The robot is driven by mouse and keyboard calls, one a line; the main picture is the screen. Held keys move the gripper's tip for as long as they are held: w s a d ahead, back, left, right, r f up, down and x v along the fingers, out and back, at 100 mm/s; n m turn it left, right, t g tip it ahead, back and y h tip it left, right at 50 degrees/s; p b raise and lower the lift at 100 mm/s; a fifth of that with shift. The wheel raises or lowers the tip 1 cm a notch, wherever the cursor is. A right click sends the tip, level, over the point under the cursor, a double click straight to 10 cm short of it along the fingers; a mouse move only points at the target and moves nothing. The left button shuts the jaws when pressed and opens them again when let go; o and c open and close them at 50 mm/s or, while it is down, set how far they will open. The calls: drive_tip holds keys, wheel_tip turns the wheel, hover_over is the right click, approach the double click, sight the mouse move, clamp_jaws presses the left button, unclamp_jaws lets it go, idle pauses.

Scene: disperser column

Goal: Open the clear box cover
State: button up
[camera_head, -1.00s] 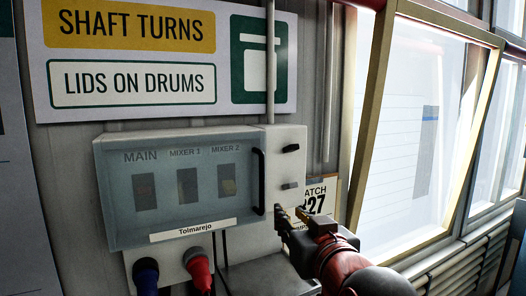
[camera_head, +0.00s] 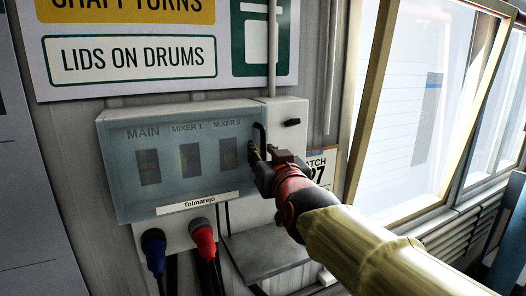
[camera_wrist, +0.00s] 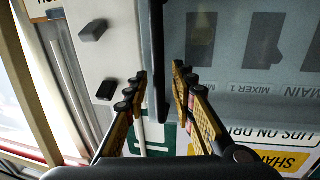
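The clear box cover (camera_head: 165,135) is a bluish see-through panel over switches marked MAIN, MIXER 1 and MIXER 2, and it looks closed. It also fills the right of the wrist view (camera_wrist: 225,85). Its black bar handle (camera_head: 260,133) runs along the cover's right edge, with its lower part behind my gripper in the head view. My gripper (camera_head: 254,154) is at that handle. In the wrist view my gripper (camera_wrist: 160,73) is open, with one finger on each side of the handle (camera_wrist: 159,60). Gaps show between the handle and the fingertips.
Two small dark knobs (camera_wrist: 93,30) (camera_wrist: 107,90) sit on the box's pale side strip beside the handle. Blue (camera_head: 153,243) and red (camera_head: 203,235) plugs with cables hang below the box. A grey ledge (camera_head: 265,255) is underneath. A tilted window frame (camera_head: 375,90) stands to the right.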

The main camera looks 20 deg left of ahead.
drive_tip(key=c, duration=0.3)
clamp_jaws()
idle(0.6)
